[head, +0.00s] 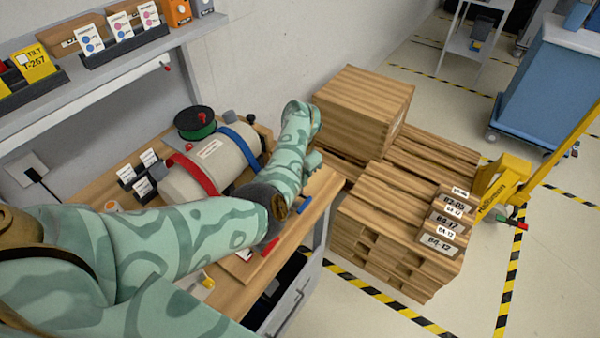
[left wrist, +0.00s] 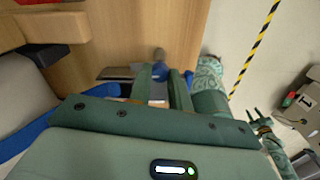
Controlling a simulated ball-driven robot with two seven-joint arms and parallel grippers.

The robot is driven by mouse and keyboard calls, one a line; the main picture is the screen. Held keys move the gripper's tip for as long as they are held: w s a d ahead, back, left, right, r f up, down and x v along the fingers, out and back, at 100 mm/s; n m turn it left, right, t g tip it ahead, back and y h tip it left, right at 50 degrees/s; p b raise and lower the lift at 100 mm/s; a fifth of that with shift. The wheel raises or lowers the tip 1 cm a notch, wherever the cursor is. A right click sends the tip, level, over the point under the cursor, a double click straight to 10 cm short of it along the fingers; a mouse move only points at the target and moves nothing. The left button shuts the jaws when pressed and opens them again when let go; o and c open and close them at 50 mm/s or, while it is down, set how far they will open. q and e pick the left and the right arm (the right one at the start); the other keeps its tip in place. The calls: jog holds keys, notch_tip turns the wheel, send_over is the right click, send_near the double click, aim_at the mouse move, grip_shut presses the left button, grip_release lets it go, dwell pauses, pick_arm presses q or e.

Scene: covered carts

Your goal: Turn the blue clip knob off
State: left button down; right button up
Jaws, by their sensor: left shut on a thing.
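In the head view my left arm reaches across the bench, and its gripper (head: 313,163) is at the bench's right side, its fingertips largely hidden. The left wrist view shows the two green fingers (left wrist: 162,88) closed about a blue clip knob (left wrist: 158,72), with a grey-blue stub above it. In the head view a blue handle-like piece (head: 305,206) shows at the bench edge, just below the gripper. A pale roll (head: 197,180) with a red strap and a blue strap lies on the bench. My right gripper (left wrist: 263,122) shows small in the left wrist view, its dark prongs apart.
A red handle-like piece (head: 270,246) is at the bench's front edge. A green spool (head: 196,122) stands behind the roll. Wooden pallets (head: 385,225) stack close to the bench's right. A yellow pallet jack (head: 500,190) is beyond them. The shelf (head: 110,70) overhangs the bench's back.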

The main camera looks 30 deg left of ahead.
pick_arm(q)
jog(key=shift+w+r+m, duration=0.1)
jog(key=shift+m, duration=0.2)
dwell(0.4)
jog(key=c, duration=1.3)
grip_release()
notch_tip(320, 180, up, 16)
jog(key=p, duration=0.5)
